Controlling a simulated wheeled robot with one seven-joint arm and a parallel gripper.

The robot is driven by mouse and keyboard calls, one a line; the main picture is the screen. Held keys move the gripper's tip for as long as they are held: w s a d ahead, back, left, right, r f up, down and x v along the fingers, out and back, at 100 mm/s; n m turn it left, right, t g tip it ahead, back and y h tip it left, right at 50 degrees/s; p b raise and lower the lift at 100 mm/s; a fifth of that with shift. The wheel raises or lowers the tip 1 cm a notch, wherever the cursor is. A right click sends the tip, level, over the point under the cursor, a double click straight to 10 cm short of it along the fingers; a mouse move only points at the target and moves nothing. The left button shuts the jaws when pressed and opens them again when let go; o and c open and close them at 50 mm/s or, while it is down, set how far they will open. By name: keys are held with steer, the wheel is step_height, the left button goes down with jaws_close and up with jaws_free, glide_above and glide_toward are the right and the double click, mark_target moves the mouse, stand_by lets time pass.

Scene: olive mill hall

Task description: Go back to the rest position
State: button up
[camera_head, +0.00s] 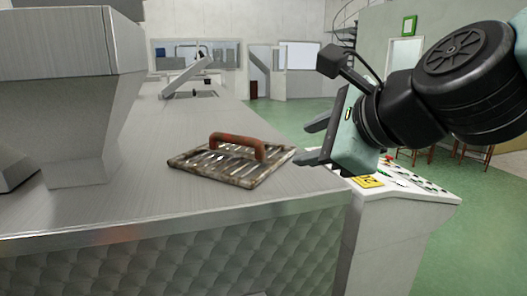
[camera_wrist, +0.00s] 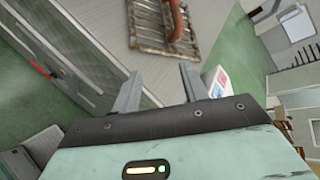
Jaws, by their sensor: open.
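My gripper (camera_head: 308,143) is open and empty in the head view. It hangs in the air to the right of a rusty metal grate with a red-brown handle (camera_head: 236,145), its fingers pointing left. The grate (camera_head: 215,171) lies on the steel counter near its right edge, apart from the fingers. In the wrist view my two fingers (camera_wrist: 158,88) are spread with nothing between them. The grate (camera_wrist: 150,28) shows beyond them at the top of that view, partly cut off by the frame edge.
The steel counter (camera_head: 110,205) fills the left, with a large steel hopper (camera_head: 75,100) on it. A control panel (camera_head: 415,188) with a yellow label stands below my gripper at the right. Green floor (camera_head: 480,220) is open on the right. Wooden stools (camera_head: 475,150) stand farther back.

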steer(key=s+f+n+g+h+b, duration=0.1)
steer(key=s+f+n+g+b, duration=0.15)
steer(key=s+f+n, duration=0.4)
steer(key=s+f+n+g+b, duration=0.1)
steer(key=s+f+n+g, duration=0.25)
steer(key=f+n, duration=0.5)
steer(key=s+d+f+n+g+h+b, duration=0.1)
steer(key=s+d+f+n+g+h, duration=0.1)
steer(key=s+d+f+n, duration=0.1)
steer(key=s+d+f+n+g+h+b, duration=0.1)
steer(key=s+d+f+n+g+h, duration=0.1)
steer(key=f+n, duration=0.6)
steer(key=s+d+n+h, duration=0.1)
steer(key=s+d, duration=0.1)
steer(key=s, duration=0.1)
steer(key=shift+s+f+g, duration=0.25)
steer(key=shift+s+g, duration=0.05)
steer(key=shift+s, duration=0.05)
